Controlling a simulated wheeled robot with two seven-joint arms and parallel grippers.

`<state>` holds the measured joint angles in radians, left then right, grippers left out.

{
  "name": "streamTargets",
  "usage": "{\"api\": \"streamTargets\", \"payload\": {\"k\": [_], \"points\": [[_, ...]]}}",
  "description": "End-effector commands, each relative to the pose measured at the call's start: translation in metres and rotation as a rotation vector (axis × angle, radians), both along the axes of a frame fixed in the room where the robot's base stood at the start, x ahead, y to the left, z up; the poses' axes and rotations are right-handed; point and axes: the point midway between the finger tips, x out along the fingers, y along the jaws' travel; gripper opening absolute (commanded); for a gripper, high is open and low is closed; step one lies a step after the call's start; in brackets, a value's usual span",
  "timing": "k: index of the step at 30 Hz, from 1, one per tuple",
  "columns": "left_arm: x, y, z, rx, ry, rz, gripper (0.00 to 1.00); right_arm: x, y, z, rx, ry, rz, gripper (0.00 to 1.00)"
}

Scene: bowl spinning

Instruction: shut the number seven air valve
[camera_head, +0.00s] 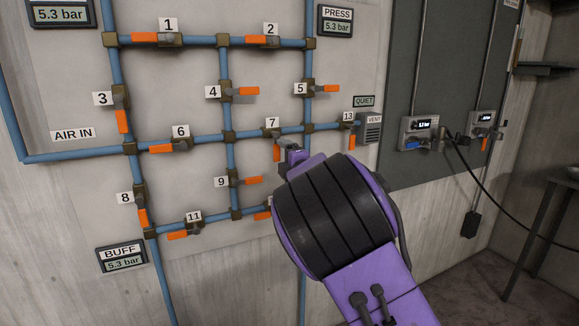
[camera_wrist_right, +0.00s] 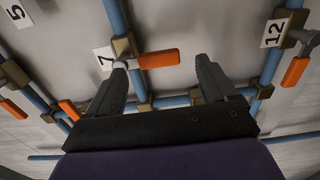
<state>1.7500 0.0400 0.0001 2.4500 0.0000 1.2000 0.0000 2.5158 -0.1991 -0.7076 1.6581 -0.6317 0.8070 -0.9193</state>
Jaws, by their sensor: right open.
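The number seven valve has an orange handle (camera_head: 277,153) that hangs down, across its blue horizontal pipe, below the white label 7 (camera_head: 272,122). My right gripper (camera_head: 292,152) is at the valve, just right of the handle in the head view; my purple and black wrist covers what is behind it. In the wrist view the right gripper (camera_wrist_right: 160,66) is open, with the orange handle (camera_wrist_right: 160,59) in the gap between its fingertips. The left fingertip is close to the valve's hub. I cannot tell whether either finger touches it. My left gripper is not in view.
Other valves with orange handles sit close by, such as number six (camera_head: 162,147), nine (camera_head: 246,181) and five (camera_head: 328,89). Number twelve's handle (camera_wrist_right: 295,71) is right of the fingers in the wrist view. A vent box (camera_head: 369,129) is on the wall to the right.

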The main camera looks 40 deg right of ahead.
Motion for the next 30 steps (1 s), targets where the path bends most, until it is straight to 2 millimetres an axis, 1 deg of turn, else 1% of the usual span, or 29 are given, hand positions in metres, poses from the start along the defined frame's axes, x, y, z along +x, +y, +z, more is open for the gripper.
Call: {"api": "streamTargets", "payload": {"k": [1, 3, 6, 9, 13, 27, 29, 30], "points": [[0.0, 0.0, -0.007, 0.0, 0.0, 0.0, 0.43, -0.013, 0.003, -0.002, -0.001, -0.002, -0.002, 0.85], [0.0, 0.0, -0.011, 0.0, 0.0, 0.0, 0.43, -0.03, 0.007, -0.002, -0.002, -0.002, -0.001, 0.85], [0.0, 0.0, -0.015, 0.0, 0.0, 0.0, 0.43, -0.05, 0.012, -0.002, -0.002, -0.001, -0.001, 0.85], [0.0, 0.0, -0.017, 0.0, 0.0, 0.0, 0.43, -0.064, 0.015, -0.001, -0.001, -0.001, 0.0, 0.85], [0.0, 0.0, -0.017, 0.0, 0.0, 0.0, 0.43, -0.07, 0.017, -0.001, -0.002, 0.001, 0.001, 0.85], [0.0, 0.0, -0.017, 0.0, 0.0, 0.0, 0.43, -0.07, 0.017, 0.0, -0.001, 0.001, 0.001, 0.85], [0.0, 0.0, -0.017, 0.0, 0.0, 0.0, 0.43, -0.07, 0.017, 0.0, 0.017, -0.004, 0.001, 0.85], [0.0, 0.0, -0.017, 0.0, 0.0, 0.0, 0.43, -0.07, 0.017, 0.001, 0.058, -0.018, 0.004, 0.85]]}}
